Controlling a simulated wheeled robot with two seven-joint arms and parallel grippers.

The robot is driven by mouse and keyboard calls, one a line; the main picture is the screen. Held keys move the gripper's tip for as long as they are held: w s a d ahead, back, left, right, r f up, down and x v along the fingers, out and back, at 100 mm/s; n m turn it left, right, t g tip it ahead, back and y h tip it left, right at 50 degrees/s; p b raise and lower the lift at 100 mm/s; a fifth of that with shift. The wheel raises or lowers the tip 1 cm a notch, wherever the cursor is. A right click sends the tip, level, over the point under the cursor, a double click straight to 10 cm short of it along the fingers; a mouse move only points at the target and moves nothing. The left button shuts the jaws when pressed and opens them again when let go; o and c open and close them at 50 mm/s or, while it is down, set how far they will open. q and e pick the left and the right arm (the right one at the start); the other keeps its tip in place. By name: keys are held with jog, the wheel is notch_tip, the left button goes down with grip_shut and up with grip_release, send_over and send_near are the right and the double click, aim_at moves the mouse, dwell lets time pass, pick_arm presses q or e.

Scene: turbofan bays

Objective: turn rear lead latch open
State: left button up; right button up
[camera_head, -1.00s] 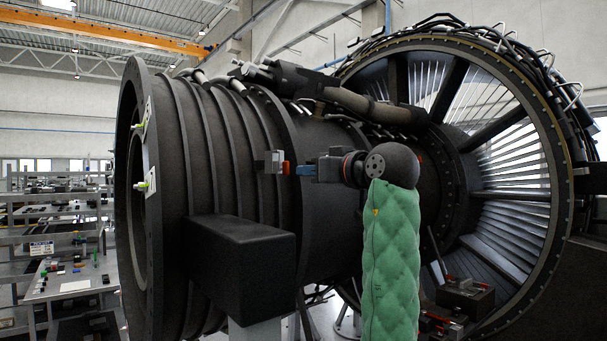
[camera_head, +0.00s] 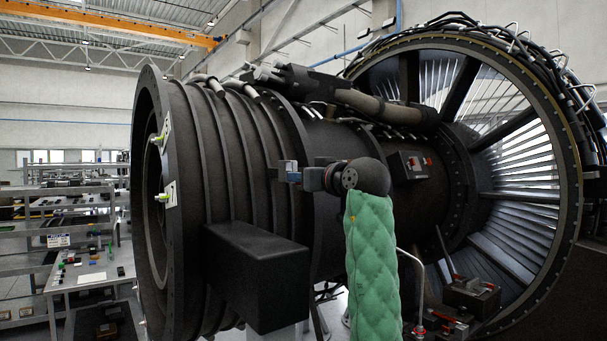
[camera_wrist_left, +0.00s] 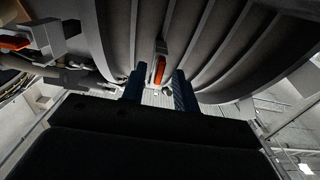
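A latch with an orange handle (camera_wrist_left: 159,70) sits on the ribbed dark engine casing (camera_head: 240,150). In the left wrist view the handle shows in the gap between the two blue fingers of my left gripper (camera_wrist_left: 157,90). The fingers are apart; I cannot tell whether either touches the handle. In the head view my left gripper (camera_head: 284,172) is at the casing's side and hides the handle. A second latch block (camera_head: 410,165) with red-orange parts sits further right on the engine. My right gripper is not in view.
A black box (camera_head: 258,272) juts from the casing below my left gripper. The large fan ring (camera_head: 560,180) stands at the right, with a dark toolbox (camera_head: 470,297) low before it. Shelves and a bench (camera_head: 90,275) with small parts stand at the far left.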

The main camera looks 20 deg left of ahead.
pick_arm(q)
jog(key=shift+w+f, duration=0.25)
jog(key=shift+w, duration=0.15)
jog(key=shift+s+r, duration=0.15)
jog(key=shift+s, duration=0.05)
grip_shut()
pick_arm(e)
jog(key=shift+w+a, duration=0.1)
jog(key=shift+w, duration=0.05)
